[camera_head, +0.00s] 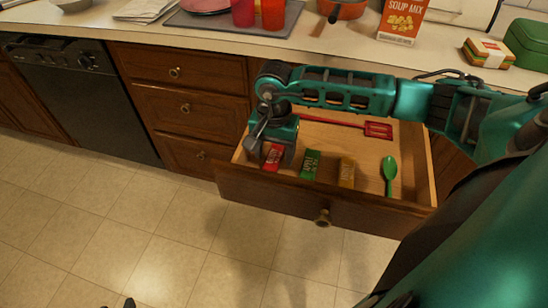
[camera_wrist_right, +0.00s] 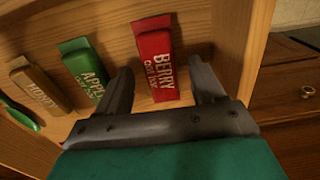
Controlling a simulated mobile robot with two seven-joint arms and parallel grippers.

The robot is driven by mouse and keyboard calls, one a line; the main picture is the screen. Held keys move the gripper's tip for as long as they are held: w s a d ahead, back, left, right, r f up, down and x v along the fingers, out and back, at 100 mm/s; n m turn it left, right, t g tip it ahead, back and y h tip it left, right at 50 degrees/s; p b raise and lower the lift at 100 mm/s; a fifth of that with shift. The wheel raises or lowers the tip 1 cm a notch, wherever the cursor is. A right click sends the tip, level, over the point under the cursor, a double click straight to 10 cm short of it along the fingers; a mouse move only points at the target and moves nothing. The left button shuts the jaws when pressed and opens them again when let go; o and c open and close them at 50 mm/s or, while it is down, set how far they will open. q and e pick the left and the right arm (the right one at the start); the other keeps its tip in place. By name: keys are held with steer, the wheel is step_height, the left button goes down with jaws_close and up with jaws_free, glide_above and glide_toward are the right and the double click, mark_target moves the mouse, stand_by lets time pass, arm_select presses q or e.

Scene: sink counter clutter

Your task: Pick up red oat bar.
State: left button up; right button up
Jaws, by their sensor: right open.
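The red oat bar, labelled BERRY (camera_wrist_right: 155,58), lies in the open wooden drawer (camera_head: 330,190). In the head view the red bar (camera_head: 273,157) shows at the drawer's left end, partly covered by my right gripper (camera_head: 268,152). In the right wrist view my right gripper (camera_wrist_right: 165,95) is open, with one finger on each side of the bar's near end. I cannot tell whether the fingers touch the bar. My left gripper is not in view.
A green apple bar (camera_head: 310,164), a brown honey bar (camera_head: 346,173), a green spoon (camera_head: 389,175) and a red spatula (camera_head: 378,130) lie in the same drawer. The drawer's side wall (camera_wrist_right: 240,45) is close to my right gripper. The counter above is cluttered.

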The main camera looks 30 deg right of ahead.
steer(key=shift+f, duration=0.3)
steer(key=shift+r, duration=0.1)
steer(key=c, duration=1.1)
steer(key=shift+r, duration=0.1)
